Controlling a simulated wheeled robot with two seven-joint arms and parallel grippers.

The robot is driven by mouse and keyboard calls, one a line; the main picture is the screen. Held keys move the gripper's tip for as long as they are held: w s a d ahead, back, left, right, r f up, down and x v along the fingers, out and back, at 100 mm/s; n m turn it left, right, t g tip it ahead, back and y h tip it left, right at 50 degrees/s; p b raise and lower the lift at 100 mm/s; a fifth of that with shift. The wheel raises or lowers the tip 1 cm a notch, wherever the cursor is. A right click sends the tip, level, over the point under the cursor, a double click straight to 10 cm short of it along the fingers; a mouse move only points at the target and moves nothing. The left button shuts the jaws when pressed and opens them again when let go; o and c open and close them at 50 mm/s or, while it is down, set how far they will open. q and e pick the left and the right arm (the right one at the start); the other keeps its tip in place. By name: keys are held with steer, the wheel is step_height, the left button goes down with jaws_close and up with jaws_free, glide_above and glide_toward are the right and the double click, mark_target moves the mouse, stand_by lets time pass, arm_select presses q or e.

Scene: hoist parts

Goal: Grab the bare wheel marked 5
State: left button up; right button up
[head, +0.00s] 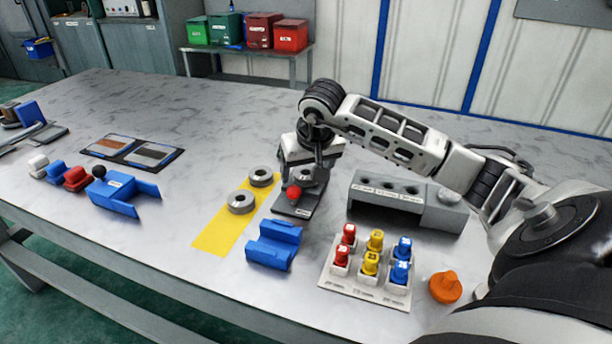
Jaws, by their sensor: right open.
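Two grey ring-shaped wheels lie on the yellow mat (215,238): a nearer wheel (240,204) and a farther wheel (260,176). Another grey round part shows on a dark plate (290,209) just right of the mat, beside a red ball (294,193). It is partly hidden by my gripper. I cannot read a 5 on any wheel. My right gripper (304,172) points down over the dark plate, right of the mat's wheels. It is open, and its fingertips are hard to make out. My left gripper is not in view.
Blue V-shaped block (274,246) stands in front of the dark plate. Grey block with holes (402,194), white tray (366,292) of coloured capped pieces and orange knob (445,287) are to the right. Blue holder (125,190) is left.

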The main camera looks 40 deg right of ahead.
steer(key=shift+r, duration=0.1)
steer(key=c, duration=1.3)
